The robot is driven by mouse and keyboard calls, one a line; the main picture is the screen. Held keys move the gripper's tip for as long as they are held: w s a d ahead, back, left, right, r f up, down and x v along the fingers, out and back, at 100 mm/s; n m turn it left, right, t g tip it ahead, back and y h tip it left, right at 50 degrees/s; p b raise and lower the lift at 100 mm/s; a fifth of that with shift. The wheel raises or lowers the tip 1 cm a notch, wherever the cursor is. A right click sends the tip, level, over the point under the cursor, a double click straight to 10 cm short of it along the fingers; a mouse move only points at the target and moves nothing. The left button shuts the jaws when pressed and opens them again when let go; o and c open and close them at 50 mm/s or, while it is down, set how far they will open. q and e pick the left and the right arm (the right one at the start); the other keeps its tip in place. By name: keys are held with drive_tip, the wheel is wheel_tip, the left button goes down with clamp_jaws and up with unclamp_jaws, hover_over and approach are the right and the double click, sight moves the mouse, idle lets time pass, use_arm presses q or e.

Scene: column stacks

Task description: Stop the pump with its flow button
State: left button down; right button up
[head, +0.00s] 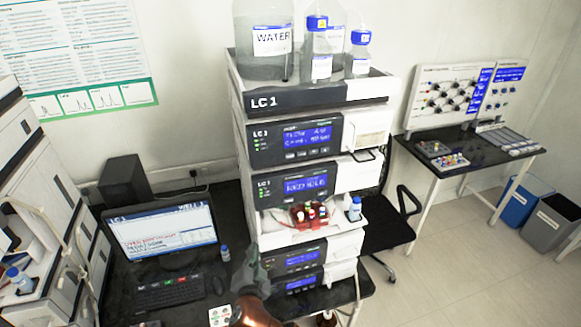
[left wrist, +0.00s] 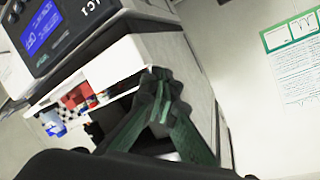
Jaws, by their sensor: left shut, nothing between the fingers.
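The LC 1 column stack stands in the middle of the head view. Its top module (head: 265,158) under the bottle tray has a lit blue display (head: 308,139) and a row of small buttons below it; the text is too blurred to tell which is the flow button. A similar module with a lit display (left wrist: 41,28) shows at the upper left of the left wrist view. My left gripper (head: 249,258) is shut and empty, in front of the stack's lower left side, apart from the top module. Its fingers (left wrist: 165,92) meet in the left wrist view. My right gripper is out of view.
A red vial rack (head: 300,217) sits on the stack's middle shelf, beside a small bottle (head: 355,209). Large bottles (head: 262,45) stand on top. A monitor (head: 160,235) and keyboard (head: 170,291) are at the left. A chair (head: 385,225) is behind the stack at the right.

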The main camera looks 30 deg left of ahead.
use_arm(q)
drive_tip(key=w+d+r+m+t+y, duration=0.1)
drive_tip(key=w+d+r+t+y, duration=0.15)
drive_tip(key=r, duration=0.65)
drive_tip(key=w+d+r+m+t+y, duration=0.1)
drive_tip(key=d+r+t, duration=0.15)
drive_tip(key=r, duration=0.55)
drive_tip(key=m+t+h, duration=0.1)
drive_tip(key=m+t, duration=0.5)
drive_tip(key=m, duration=0.1)
approach(290, 156)
drive_tip(key=s+d+r, duration=0.2)
drive_tip(key=d+r, duration=0.4)
drive_tip(key=shift+w+d+f, duration=0.2)
drive_tip(key=shift+a, duration=0.1)
drive_tip(key=w+a, duration=0.5)
drive_tip(key=a, duration=0.1)
drive_tip(key=shift+w+a, duration=0.3)
drive_tip(key=shift+w, duration=0.05)
drive_tip(key=shift+w+a, duration=0.1)
drive_tip(key=shift+a, duration=0.05)
